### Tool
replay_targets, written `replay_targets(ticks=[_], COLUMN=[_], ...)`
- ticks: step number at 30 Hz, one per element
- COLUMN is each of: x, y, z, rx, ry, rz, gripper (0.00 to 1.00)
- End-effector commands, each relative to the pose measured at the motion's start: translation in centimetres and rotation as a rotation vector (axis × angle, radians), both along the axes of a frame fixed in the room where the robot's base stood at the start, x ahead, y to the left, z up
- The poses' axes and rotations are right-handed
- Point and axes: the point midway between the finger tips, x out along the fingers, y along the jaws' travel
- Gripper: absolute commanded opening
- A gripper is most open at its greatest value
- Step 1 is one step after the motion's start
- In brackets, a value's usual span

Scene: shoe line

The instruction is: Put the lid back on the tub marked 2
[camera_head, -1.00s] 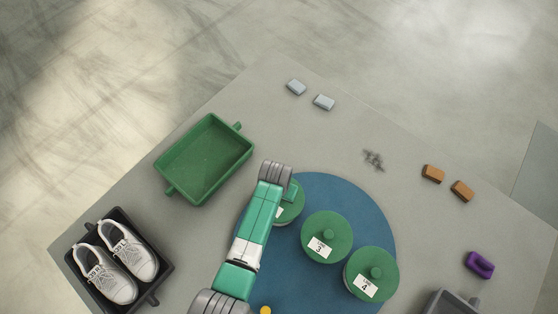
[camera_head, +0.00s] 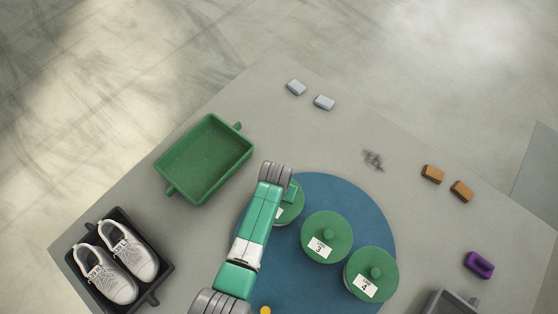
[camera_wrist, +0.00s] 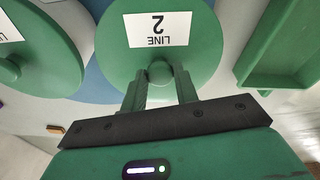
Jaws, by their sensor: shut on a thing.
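The round green lid (camera_wrist: 190,62) with a white label reading "LINE 2" fills the upper middle of the wrist view. My gripper (camera_wrist: 160,76) is shut on the lid's round knob, with one finger on each side. In the head view the same green round shape (camera_head: 291,208) shows only in part beside my arm, at the upper left of the round blue mat (camera_head: 330,187). The tub's wall is hidden under the lid, and I cannot tell whether the lid rests on the rim or hangs just above it.
Lidded tubs marked 3 (camera_head: 326,228) and 4 (camera_head: 384,264) stand close by on the mat. A green tray (camera_head: 205,158) lies to the left, with a dark crate of white shoes (camera_head: 160,268) below it. Grey, orange and purple pieces lie far right and behind.

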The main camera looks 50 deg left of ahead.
Motion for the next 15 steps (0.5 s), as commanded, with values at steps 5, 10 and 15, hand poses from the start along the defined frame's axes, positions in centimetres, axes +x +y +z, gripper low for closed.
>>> replay_targets(ticks=[5,10,15], x=[0.02,0.01,0.0], y=[0.01,0.02,0.01], z=[0.01,0.01,0.01], rx=[0.0,0.0,0.0], ry=[-0.001,-0.001,-0.001], rz=[0.0,0.0,0.0], gripper=[0.07,0.41,0.55])
